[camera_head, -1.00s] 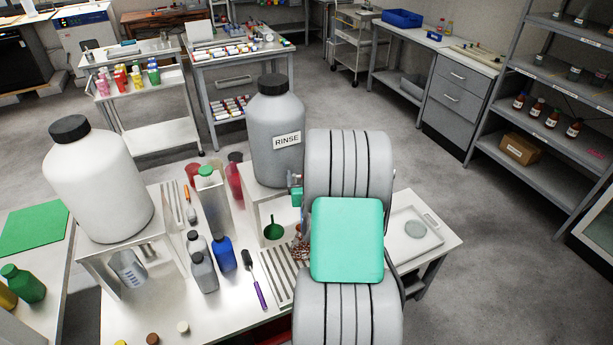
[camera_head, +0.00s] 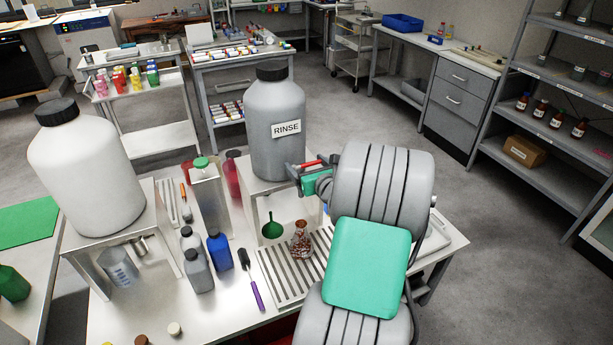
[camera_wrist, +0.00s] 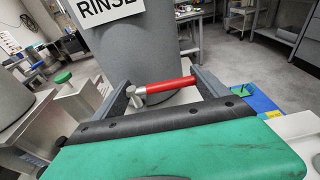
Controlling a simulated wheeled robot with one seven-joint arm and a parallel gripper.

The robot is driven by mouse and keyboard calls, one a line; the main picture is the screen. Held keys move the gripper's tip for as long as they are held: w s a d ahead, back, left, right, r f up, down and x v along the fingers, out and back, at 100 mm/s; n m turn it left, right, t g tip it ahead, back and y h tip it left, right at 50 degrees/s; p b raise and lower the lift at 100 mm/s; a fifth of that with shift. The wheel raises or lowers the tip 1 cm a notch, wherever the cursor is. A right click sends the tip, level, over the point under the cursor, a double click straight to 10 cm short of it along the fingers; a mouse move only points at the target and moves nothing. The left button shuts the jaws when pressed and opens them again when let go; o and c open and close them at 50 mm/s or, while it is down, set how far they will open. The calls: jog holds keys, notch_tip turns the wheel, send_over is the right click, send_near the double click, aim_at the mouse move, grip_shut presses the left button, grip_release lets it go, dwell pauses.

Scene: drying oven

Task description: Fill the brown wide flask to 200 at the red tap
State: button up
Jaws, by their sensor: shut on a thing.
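The brown wide flask (camera_head: 302,240) stands upright on the slatted drain grate (camera_head: 272,277), below my gripper. Its liquid level and marks are too small to read. The red tap lever (camera_head: 306,163) is at the grey RINSE carboy (camera_head: 276,108); it also shows in the wrist view as a red bar with a metal end (camera_wrist: 165,86). My gripper (camera_head: 312,172) is shut on the red lever, with one finger at each end of it in the wrist view (camera_wrist: 163,85). The tap's spout is hidden, so I cannot tell whether the flask is directly under it.
A white carboy (camera_head: 85,170) stands on a stand at left, with a beaker (camera_head: 121,266) below. A blue bottle (camera_head: 219,250), grey bottles (camera_head: 197,268), a purple-handled brush (camera_head: 251,282) and a green scoop (camera_head: 272,227) are left of the flask.

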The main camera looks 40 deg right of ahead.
jog(key=o, duration=1.2)
jog(key=b+v, duration=0.1)
jog(key=v, duration=0.7)
jog(key=w+a+f+n+g+y, duration=0.1)
jog(key=a+n+g+y, duration=0.2)
jog(key=a+n, duration=0.85)
jog(key=w+a+f+n+g+y, duration=0.2)
jog(key=a+n+g+y, duration=0.1)
jog(key=a+n, duration=0.85)
jog(key=s+a+r+n+g+h, duration=0.1)
jog(key=s+a+n+g, duration=0.4)
jog(key=s+a+n, duration=0.5)
jog(key=s+n, duration=0.3)
jog(key=n, duration=0.3)
jog(key=shift+s+r+n, duration=0.2)
jog(key=shift+s+n, duration=0.1)
